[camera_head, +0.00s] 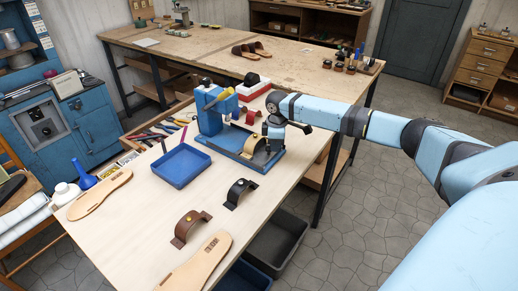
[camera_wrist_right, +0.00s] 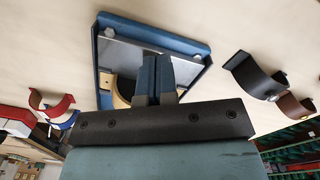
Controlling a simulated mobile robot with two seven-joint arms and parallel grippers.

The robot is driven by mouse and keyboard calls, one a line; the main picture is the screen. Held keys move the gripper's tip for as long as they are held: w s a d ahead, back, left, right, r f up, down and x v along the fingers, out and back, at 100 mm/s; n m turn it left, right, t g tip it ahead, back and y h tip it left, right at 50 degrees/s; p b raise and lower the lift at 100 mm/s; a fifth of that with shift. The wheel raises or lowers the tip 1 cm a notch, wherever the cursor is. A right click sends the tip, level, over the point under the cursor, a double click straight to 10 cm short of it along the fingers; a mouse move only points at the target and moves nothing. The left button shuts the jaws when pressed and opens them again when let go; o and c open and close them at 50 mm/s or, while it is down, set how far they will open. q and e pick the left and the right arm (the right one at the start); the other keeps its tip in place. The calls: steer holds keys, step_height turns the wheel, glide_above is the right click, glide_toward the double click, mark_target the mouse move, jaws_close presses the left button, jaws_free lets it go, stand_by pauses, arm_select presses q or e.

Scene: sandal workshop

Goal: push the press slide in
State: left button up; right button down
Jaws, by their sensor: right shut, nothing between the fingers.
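The blue press (camera_head: 210,112) with a yellow-handled lever stands on the near table. Its blue-edged base (camera_head: 262,165) reaches out to the right and also shows in the wrist view (camera_wrist_right: 205,48). A tan rounded form (camera_head: 249,146), seemingly on the slide, sits on this base beside the press body. My right gripper (camera_head: 270,138) points down over the right part of the base, close to the form. In the wrist view its blue fingers (camera_wrist_right: 157,68) are together and empty, partly covering the tan form (camera_wrist_right: 122,97). Contact with the slide cannot be told. My left gripper is not in view.
A blue tray (camera_head: 180,165) lies left of the press. A black strap (camera_head: 240,192), a brown strap (camera_head: 187,228) and tan soles (camera_head: 100,194) lie toward the front. Tools lie behind the tray. Bare tabletop surrounds the straps.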

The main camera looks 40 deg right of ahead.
mark_target(255, 135)
steer(key=shift+w+a, duration=0.2)
steer(key=shift+w, duration=0.4)
steer(key=shift+w+a, duration=0.2)
steer(key=shift+w, duration=0.4)
steer(key=shift+w+a+f, duration=0.1)
steer(key=shift+w+a, duration=0.1)
steer(key=shift+w, duration=0.5)
steer(key=shift+w+a, duration=0.2)
steer(key=shift+w, duration=0.45)
steer(key=shift+w+a+b, duration=0.25)
steer(key=shift+w, duration=0.45)
steer(key=shift+w+a+b, duration=0.2)
steer(key=shift+w+b, duration=0.05)
steer(key=shift+w, duration=0.45)
steer(key=shift+w+a+b, duration=0.2)
steer(key=shift+w+b, duration=0.15)
steer(key=shift+w, duration=0.4)
steer(key=shift+w+a+b, duration=0.2)
steer(key=shift+w+b, duration=0.2)
steer(key=shift+w, duration=0.4)
steer(key=shift+w+a+b, duration=0.2)
steer(key=shift+w+b, duration=0.15)
steer(key=shift+w, duration=0.4)
steer(key=shift+r+p, duration=0.75)
steer(key=shift+p, duration=0.2)
steer(key=r+p, duration=0.1)
steer(key=p, duration=0.1)
steer(key=r+p, duration=0.4)
steer(key=shift+s+d+r, duration=0.1)
steer(key=shift+s+r, duration=0.15)
